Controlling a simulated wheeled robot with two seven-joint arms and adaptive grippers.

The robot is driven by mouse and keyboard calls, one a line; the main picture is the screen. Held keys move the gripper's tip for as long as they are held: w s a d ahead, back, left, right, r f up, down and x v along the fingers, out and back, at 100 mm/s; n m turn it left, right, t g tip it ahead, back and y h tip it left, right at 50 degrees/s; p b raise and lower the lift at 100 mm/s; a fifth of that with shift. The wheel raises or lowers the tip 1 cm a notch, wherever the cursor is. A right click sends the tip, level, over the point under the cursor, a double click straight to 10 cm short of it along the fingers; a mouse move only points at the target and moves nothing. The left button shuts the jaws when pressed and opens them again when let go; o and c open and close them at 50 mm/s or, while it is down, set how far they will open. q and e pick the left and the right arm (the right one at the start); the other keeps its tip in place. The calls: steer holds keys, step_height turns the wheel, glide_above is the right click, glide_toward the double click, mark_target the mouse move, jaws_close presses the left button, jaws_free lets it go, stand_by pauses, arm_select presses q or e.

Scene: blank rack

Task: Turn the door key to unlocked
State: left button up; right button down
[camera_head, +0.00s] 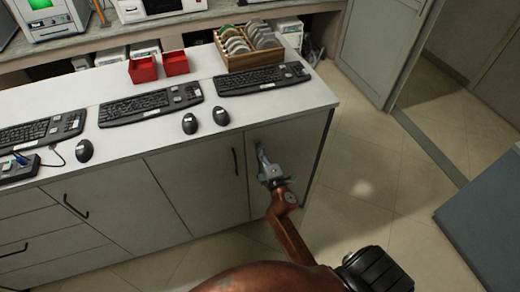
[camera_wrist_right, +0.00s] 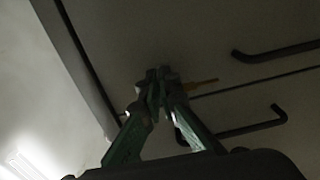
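A pale cabinet door (camera_head: 285,140) is at the right end of the white counter's front. My right gripper (camera_head: 263,160) reaches up to its upper left part, near the door's left edge. In the right wrist view, my gripper (camera_wrist_right: 158,80) has its fingertips close together in front of the dark door face. A small yellowish piece (camera_wrist_right: 205,82), perhaps part of the key, sticks out to the right behind the right finger. The fingers hide the rest, so I cannot tell whether the key is between them or how it is turned. My left gripper is out of view.
A black handle (camera_head: 235,161) is left of my right gripper. It and another handle (camera_wrist_right: 275,50) show in the wrist view. Keyboards (camera_head: 262,79), mice (camera_head: 221,116), red bins (camera_head: 143,69) and a wooden rack (camera_head: 250,50) stand on the counter.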

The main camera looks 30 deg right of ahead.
steer(key=c, duration=2.7)
jaws_free()
steer(key=o, duration=0.5)
steer(key=v, duration=0.7)
steer(key=shift+s, duration=0.25)
steer(key=shift+a, duration=0.1)
